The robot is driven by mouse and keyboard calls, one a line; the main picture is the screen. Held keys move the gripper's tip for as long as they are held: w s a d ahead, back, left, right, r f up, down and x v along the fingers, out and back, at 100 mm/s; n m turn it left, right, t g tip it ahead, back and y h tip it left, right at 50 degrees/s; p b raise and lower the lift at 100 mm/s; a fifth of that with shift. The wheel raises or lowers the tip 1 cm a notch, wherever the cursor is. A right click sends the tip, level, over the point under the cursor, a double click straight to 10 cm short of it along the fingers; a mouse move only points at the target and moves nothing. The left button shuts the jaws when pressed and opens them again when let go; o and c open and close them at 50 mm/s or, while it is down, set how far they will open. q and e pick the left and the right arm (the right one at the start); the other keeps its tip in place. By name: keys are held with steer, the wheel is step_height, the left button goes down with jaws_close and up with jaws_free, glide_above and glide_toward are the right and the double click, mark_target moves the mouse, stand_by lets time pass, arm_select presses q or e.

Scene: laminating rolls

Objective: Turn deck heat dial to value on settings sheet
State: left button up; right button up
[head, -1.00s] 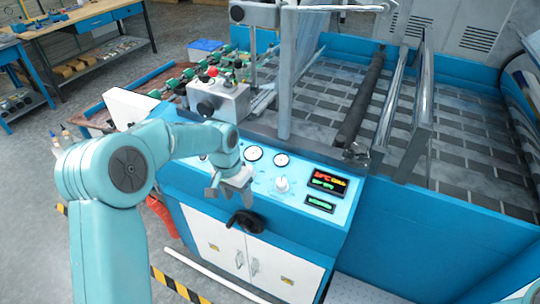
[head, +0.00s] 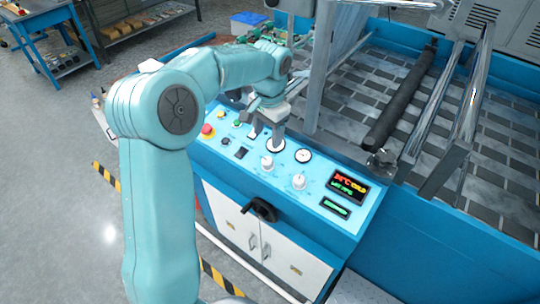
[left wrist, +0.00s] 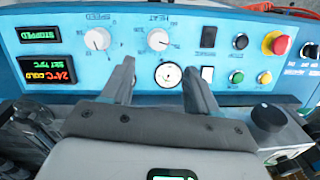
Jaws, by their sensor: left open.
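The heat dial (left wrist: 159,39) is a white knob on the blue control panel (left wrist: 215,58), with "HEAT" printed beside it, upside down in the left wrist view. In the head view this dial (head: 267,163) stands just in front of my left gripper (head: 266,135). My left gripper is open and empty over the gauges at the panel's back. In the left wrist view its fingers (left wrist: 160,75) are apart, with a round gauge (left wrist: 168,75) between them, and the dial is beyond the tips, untouched. I cannot make out a settings sheet. My right gripper is out of view.
The speed dial (left wrist: 97,38) is beside the heat dial. A display (head: 349,187) reads 24°C COLD, another (left wrist: 40,35) reads STOPPED. A red stop button (head: 207,131) is at the panel's left end, and a black handwheel (head: 262,208) sticks out below its front edge.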

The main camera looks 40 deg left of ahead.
mark_target(267, 160)
arm_select(q)
steer(key=f, duration=0.3)
steer(key=f+p, duration=0.1)
steer(key=f, duration=0.6)
steer(key=shift+a, duration=0.25)
steer(key=shift+d+f, duration=0.1)
steer(key=shift+f, duration=0.2)
steer(key=c, duration=1)
